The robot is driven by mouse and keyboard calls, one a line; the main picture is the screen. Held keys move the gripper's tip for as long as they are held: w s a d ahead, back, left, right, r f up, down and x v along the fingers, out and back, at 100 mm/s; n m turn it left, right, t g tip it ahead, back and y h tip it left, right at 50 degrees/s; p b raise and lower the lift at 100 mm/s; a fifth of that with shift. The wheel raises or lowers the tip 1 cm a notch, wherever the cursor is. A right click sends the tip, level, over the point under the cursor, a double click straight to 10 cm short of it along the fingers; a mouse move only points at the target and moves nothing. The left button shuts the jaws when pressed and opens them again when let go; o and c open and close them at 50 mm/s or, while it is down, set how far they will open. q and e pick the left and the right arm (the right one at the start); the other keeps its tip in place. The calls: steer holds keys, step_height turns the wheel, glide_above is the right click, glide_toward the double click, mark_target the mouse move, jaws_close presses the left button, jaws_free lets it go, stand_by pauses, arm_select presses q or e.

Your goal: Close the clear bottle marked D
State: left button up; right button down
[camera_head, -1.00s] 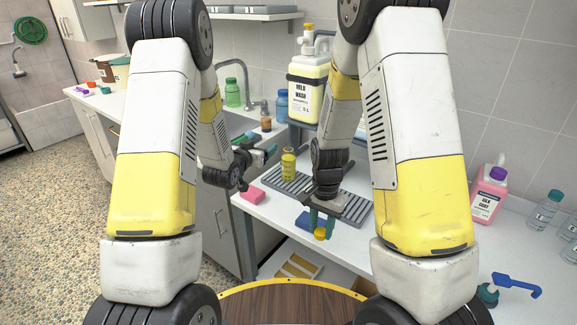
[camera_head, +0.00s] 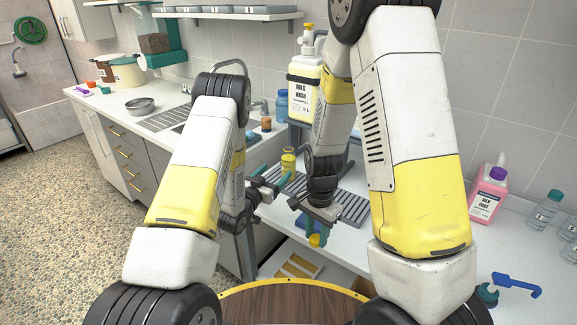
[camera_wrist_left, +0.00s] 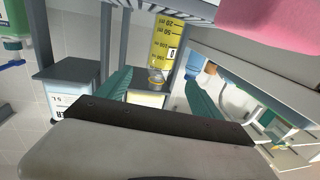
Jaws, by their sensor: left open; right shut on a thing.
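A clear bottle with yellow contents (camera_head: 288,162) stands upright at the drying rack. In the left wrist view the bottle (camera_wrist_left: 165,42) shows a printed scale and a small label whose letter I cannot read. My left gripper (camera_head: 272,183) is open and empty, in front of the bottle and apart from it. Its teal fingers (camera_wrist_left: 158,98) are spread in the left wrist view, with the bottle beyond the gap. My right gripper (camera_head: 317,228) points down, shut on a small yellow piece (camera_head: 315,241) that looks like a cap, above the counter's front part.
The slatted rack (camera_head: 350,208) lies on the counter under my right arm. A large wash jug (camera_head: 303,88) stands behind. A pink bottle (camera_head: 488,195), clear bottles (camera_head: 545,210) and a blue tool (camera_head: 517,284) are at right. A pink block (camera_wrist_left: 270,25) shows in the left wrist view.

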mark_target(285, 161)
arm_select(q)
steer(key=shift+x, duration=2.75)
steer(key=shift+x, duration=2.6)
steer(key=shift+r, duration=0.1)
steer(key=shift+c, duration=0.5)
jaws_close()
steer(key=shift+r, duration=0.1)
